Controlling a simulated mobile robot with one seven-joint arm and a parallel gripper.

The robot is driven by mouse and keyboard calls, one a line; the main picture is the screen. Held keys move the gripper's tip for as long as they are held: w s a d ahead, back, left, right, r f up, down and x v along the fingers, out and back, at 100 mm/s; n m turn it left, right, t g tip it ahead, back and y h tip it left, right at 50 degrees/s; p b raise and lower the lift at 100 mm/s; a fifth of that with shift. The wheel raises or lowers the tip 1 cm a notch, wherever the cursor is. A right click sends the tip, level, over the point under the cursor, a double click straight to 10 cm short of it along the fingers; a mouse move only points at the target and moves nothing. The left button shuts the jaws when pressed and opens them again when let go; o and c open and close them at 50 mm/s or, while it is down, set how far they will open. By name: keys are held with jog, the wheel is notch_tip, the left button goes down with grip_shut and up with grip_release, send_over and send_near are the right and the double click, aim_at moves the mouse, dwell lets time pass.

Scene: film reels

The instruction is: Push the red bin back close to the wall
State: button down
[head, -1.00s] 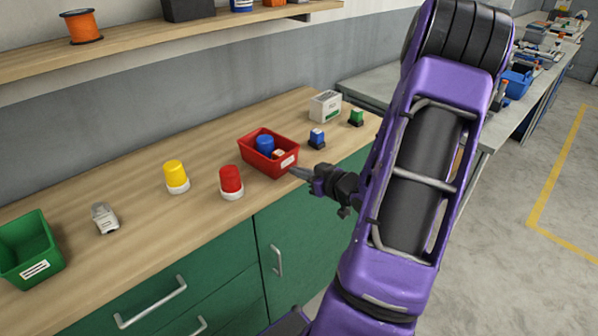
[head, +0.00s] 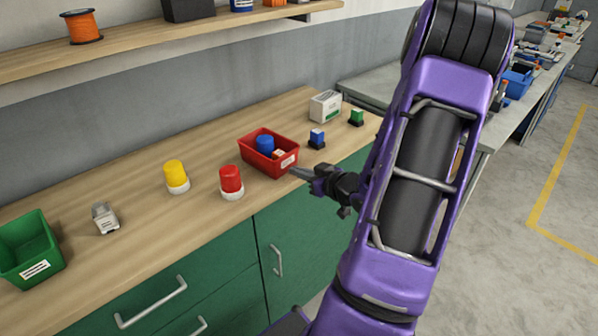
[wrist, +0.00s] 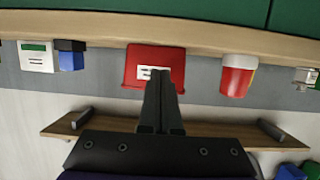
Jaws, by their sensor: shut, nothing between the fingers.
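In the wrist view the red bin (wrist: 135,66) is straight ahead of the shut fingers (wrist: 160,82). I cannot tell whether the tips touch it.
A red-and-white beacon (head: 231,182) and a yellow one (head: 176,176) stand left of the bin. A small blue item (head: 317,138), a green one (head: 356,117) and a white box (head: 325,105) stand to the right. A green bin (head: 28,249) is far left. A shelf (head: 150,48) hangs above.

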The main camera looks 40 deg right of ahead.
aim_at(252, 140)
jog(key=shift+w, duration=0.1)
